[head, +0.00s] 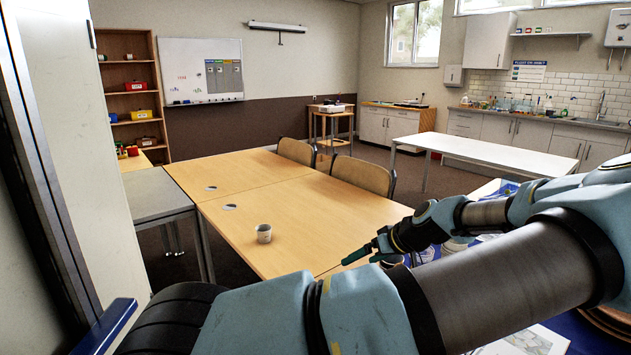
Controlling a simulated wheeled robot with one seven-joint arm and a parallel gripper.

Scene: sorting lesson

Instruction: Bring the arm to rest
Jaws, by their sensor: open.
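My arm reaches across the lower right of the head view, with its large blue and grey links close to the camera. My gripper (362,252) is at the end of the arm, low over the right front part of the wooden table (330,210). Its dark green fingertips point left. I see it from the side and nothing shows between its fingers. A small grey cup (264,233) stands upright on the table, to the left of my gripper and apart from it. Part of the table's near edge is hidden behind my arm.
Two chairs (362,175) stand at the table's far side. A grey side table (152,193) adjoins it at left. A white table (470,150) stands behind at right. Cups and other items are partly hidden by my arm at right. The table's middle is clear.

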